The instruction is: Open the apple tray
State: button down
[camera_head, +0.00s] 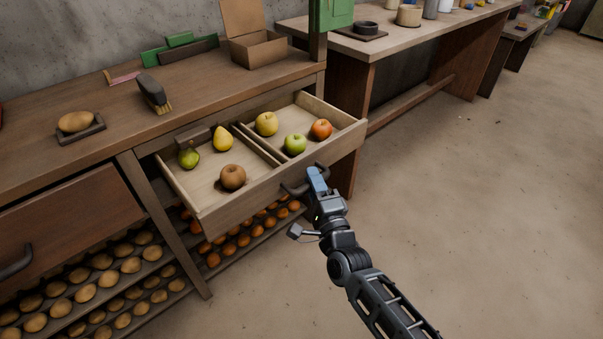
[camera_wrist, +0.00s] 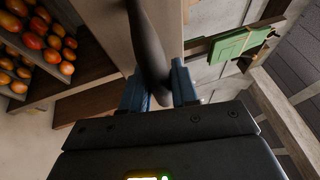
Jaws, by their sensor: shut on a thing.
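The apple tray (camera_head: 245,203) is a wooden drawer pulled out from under the workbench, with a divider (camera_head: 257,145) splitting it into two compartments. The right compartment holds a yellow fruit (camera_head: 267,123), a green apple (camera_head: 295,143) and a red-orange apple (camera_head: 321,129). The left one holds two pear-like fruits (camera_head: 223,138) and a brown round fruit (camera_head: 232,176). My gripper (camera_head: 316,180) is at the drawer's front, shut on its dark handle (camera_head: 292,188). In the wrist view the handle (camera_wrist: 149,50) passes between my blue fingers (camera_wrist: 158,88).
A closed drawer (camera_head: 60,235) with a dark handle is at the left. Racks of round produce (camera_head: 90,285) lie below the bench. A brush (camera_head: 153,92), a potato-like item (camera_head: 75,121) and an open box (camera_head: 257,47) are on top. The floor at right is clear.

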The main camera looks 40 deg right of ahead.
jog(key=shift+s, duration=0.5)
jog(key=c, duration=1)
grip_release()
jog(key=shift+o, duration=0.2)
jog(key=shift+f, duration=0.1)
jog(key=v, duration=0.7)
jog(key=shift+s+a, duration=0.15)
jog(key=shift+s, duration=0.2)
jog(key=s+a+r+n+g+y+p, duration=0.1)
jog(key=s+a+r+n+y, duration=0.25)
jog(key=s+n, duration=0.4)
jog(key=s+a+r+n+y+p, duration=0.15)
jog(key=s+a+n, duration=0.35)
jog(key=s, duration=0.5)
jog(key=s+a+r+n+g+y+p, duration=0.1)
jog(key=s+a+r+n, duration=0.3)
jog(key=s+r+n, duration=0.7)
jog(key=shift+s+a+r+g+y+p, duration=0.15)
jog(key=shift+s+r+g+y+p, duration=0.2)
jog(key=shift+s+g+y, duration=0.35)
